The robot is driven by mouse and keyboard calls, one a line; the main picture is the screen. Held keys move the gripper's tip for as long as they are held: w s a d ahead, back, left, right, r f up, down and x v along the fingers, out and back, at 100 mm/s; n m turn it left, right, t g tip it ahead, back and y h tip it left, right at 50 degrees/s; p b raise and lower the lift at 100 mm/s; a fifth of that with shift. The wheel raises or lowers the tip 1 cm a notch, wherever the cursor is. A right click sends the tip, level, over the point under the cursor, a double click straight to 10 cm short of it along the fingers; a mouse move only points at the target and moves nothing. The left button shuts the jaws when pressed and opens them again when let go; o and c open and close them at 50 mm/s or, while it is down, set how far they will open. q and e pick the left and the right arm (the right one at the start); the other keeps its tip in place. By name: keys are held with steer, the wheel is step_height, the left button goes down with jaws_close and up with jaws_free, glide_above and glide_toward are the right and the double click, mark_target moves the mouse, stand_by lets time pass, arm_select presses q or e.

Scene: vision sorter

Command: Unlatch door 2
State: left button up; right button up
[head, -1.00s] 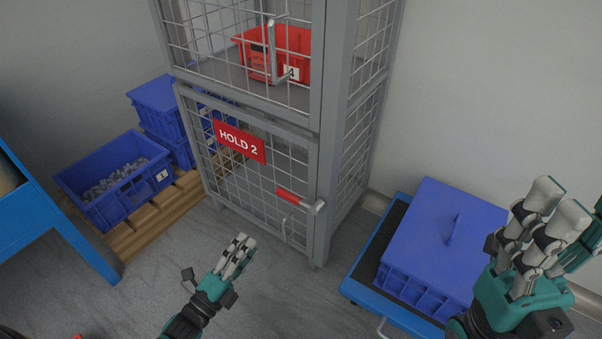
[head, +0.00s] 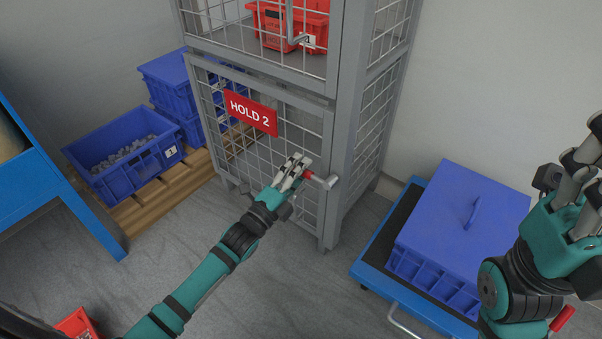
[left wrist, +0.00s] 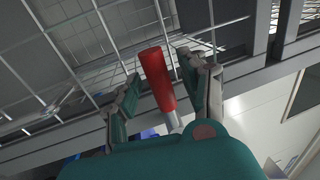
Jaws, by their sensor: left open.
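Door 2 is the lower mesh door (head: 228,140) of a grey cage, with a red "HOLD 2" sign (head: 251,112). Its latch handle (head: 314,177) has a red grip and a metal end at the door's right edge. My left gripper (head: 300,166) is at the handle. In the left wrist view the red grip (left wrist: 156,80) lies between the two open fingers (left wrist: 165,95), with gaps beside it. The head view hides part of the grip behind my fingers. The door looks closed. My right gripper (head: 582,170) is at the right edge, away from the door.
A red bin (head: 285,26) sits in the upper compartment. Blue crates (head: 125,155) stand on a wooden pallet (head: 165,196) at left. A lidded blue box (head: 460,230) rests on a blue trolley (head: 362,268) at right. The floor before the door is otherwise clear.

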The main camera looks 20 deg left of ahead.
arm_select(q)
steer(key=shift+w+d, duration=0.1)
steer(key=shift+w, duration=0.1)
steer(key=shift+r, duration=0.1)
jaws_close()
steer(key=shift+d+f, duration=0.2)
stand_by(0.4)
